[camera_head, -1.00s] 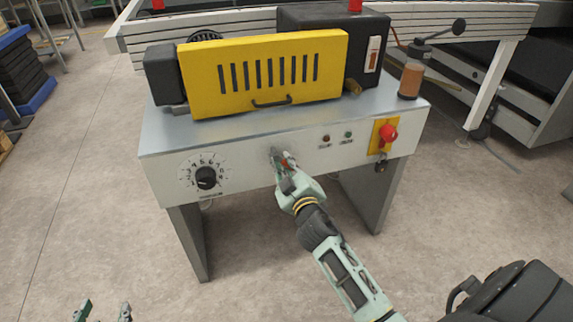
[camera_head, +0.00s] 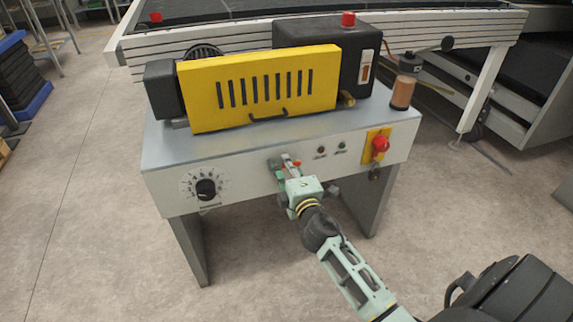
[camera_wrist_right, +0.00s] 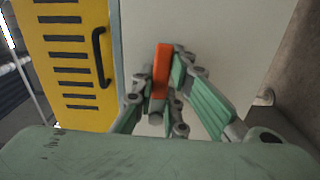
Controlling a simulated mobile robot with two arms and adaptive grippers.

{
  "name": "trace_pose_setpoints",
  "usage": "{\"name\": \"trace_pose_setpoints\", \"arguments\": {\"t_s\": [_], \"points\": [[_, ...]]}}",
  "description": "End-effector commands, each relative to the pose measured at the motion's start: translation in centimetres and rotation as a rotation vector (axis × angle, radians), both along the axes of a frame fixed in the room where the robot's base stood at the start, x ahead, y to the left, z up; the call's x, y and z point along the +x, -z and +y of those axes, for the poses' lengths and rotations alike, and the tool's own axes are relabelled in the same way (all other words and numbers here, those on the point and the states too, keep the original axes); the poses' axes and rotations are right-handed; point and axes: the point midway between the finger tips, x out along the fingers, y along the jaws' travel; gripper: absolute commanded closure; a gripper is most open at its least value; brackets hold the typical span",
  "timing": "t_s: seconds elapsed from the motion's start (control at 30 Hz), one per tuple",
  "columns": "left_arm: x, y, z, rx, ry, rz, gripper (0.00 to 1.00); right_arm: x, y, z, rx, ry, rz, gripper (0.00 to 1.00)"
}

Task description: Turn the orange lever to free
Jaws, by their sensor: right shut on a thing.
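The orange lever (camera_wrist_right: 162,68) is on the white front panel (camera_head: 230,180) of the roller coater. In the right wrist view it runs up and down, with a grey end below. My right gripper (camera_wrist_right: 158,98) is shut on the orange lever, with green-padded fingers on both sides of it. In the head view the right gripper (camera_head: 287,166) is at the middle of the panel and hides most of the lever. Any position marks by the lever cannot be read. My left gripper is out of view.
A numbered black dial (camera_head: 206,189) is left on the panel. A red knob on a yellow plate (camera_head: 379,146) is at the right, past two small indicators. The yellow slotted guard (camera_head: 262,120) stands above. Open floor lies in front.

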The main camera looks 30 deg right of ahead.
Motion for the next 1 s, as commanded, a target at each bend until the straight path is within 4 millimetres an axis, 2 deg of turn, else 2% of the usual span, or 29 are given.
{"name": "trace_pose_setpoints", "arguments": {"t_s": [0.7, 0.73, 0.93, 1.0], "points": [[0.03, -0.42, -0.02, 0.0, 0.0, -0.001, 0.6, -0.02, -0.2, 0.05, -0.077, -0.001, 0.019, 1.0], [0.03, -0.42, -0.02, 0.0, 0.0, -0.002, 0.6, -0.02, -0.2, 0.05, -0.077, -0.001, 0.019, 0.86], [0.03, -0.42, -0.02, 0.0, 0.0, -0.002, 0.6, -0.01, -0.24, 0.04, -0.074, -0.001, 0.019, 0.69], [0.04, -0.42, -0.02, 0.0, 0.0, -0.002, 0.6, 0.0, -0.26, 0.03, -0.073, 0.0, 0.019, 0.68]]}}
